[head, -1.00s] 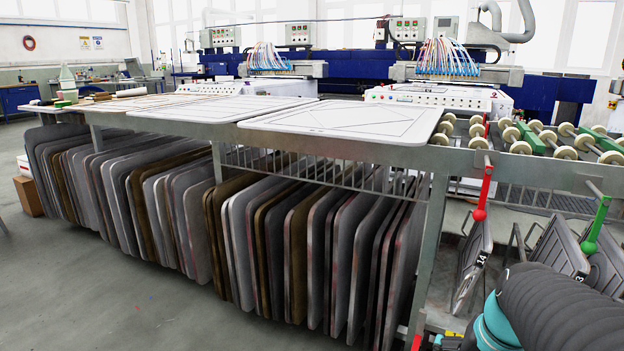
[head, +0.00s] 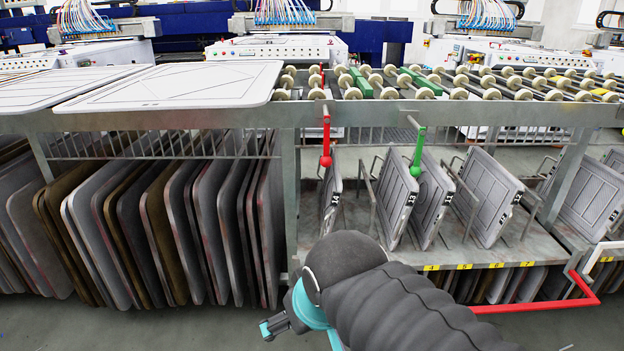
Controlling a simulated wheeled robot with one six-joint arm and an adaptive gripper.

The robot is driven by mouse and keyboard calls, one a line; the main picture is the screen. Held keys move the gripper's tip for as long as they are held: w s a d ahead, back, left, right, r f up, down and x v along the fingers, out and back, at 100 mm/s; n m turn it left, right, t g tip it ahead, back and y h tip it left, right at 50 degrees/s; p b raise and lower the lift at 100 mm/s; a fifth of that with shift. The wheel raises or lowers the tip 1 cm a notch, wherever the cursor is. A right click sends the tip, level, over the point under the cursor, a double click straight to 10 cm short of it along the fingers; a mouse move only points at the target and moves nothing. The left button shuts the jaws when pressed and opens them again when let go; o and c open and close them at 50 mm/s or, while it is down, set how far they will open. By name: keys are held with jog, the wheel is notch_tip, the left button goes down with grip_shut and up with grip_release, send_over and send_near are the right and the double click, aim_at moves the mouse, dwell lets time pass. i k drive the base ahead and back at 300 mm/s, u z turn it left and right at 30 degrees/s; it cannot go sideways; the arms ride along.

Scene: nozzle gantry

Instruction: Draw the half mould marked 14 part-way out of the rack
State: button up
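The half mould marked 14 (head: 329,205) is a grey panel standing upright, seen nearly edge-on, in the rack bay right of the post. Its number label faces me, below the red handle (head: 326,150). The rack (head: 450,251) holds it among bent wire dividers. My gripper (head: 272,327) shows in part as a small dark and teal end at the lower middle, in front of the rack and below the mould, apart from it. Its fingers are not clear. My dark ribbed arm covers the rack's lower front there.
Several other labelled grey half moulds (head: 397,188) stand to the right, with a green handle (head: 418,152) above. A red bar (head: 540,306) juts out at the lower right. Rollers and a white board (head: 180,85) lie on top. Tightly packed panels fill the left bay. Floor shows in front.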

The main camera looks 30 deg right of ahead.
aim_at(330, 190)
jog(key=z, duration=0.75)
jog(key=k, duration=0.65)
jog(key=z, duration=0.5)
jog(key=i, duration=1.35)
jog(key=u, duration=0.45)
